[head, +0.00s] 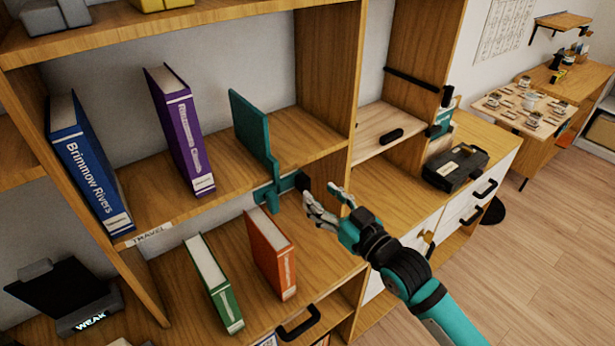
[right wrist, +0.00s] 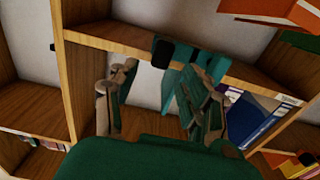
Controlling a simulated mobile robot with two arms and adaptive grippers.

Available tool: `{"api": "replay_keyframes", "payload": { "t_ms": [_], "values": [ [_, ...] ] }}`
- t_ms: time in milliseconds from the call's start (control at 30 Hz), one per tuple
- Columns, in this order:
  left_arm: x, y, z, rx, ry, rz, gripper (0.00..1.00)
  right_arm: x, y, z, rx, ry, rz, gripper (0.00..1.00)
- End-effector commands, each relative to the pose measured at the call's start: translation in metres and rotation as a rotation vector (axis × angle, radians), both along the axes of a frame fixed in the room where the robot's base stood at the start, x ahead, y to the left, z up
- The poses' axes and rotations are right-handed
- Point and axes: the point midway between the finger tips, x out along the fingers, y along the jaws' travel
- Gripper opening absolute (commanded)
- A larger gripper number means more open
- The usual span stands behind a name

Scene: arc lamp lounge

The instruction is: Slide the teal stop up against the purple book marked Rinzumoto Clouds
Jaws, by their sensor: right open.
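The purple book (head: 180,130) marked Rinzumoto Clouds stands on the middle shelf, leaning a little in the picture. The teal stop (head: 250,125) stands to its right, with a strip of bare shelf between them. A teal bracket hangs over the shelf's front edge and carries a black knob (head: 302,181). My right gripper (head: 328,205) is open, with its fingers just right of the knob. In the right wrist view, my open fingers (right wrist: 160,100) have the teal stop (right wrist: 184,72) and its knob beyond them; contact is unclear. My left gripper is not in view.
A blue book (head: 88,165) marked Brimmow Rivers stands left of the purple book. A green book (head: 214,283) and an orange book (head: 272,252) stand on the shelf below. An upright wooden panel (head: 328,70) bounds the shelf on the right. A black case (head: 455,168) sits on the cabinet.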

Motion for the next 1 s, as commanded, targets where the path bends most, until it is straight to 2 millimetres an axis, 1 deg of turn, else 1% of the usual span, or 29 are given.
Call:
{"api": "replay_keyframes", "payload": {
  "t_ms": [33,100,300,467,700,733,767,1000],
  "values": [
    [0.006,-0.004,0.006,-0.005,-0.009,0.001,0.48,0.009,0.007,0.004,0.001,-0.001,0.000,0.48],
    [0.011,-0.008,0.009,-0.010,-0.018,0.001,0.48,0.020,0.015,0.003,0.001,-0.002,0.000,0.48],
    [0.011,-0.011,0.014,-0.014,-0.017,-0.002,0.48,0.041,0.030,0.002,0.001,-0.001,0.000,0.48],
    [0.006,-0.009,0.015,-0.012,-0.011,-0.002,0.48,0.047,0.035,0.001,0.000,-0.001,0.000,0.48],
    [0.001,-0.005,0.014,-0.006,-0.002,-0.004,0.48,0.048,0.035,0.000,0.000,-0.001,0.000,0.48],
    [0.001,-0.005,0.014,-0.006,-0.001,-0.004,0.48,0.048,0.035,0.000,0.000,-0.001,0.000,0.47],
    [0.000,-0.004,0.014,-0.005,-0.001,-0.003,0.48,0.048,0.035,0.000,0.000,-0.001,0.000,0.43],
    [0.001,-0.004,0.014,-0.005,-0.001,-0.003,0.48,0.048,0.035,0.000,-0.001,-0.001,0.000,0.11]
  ]
}}
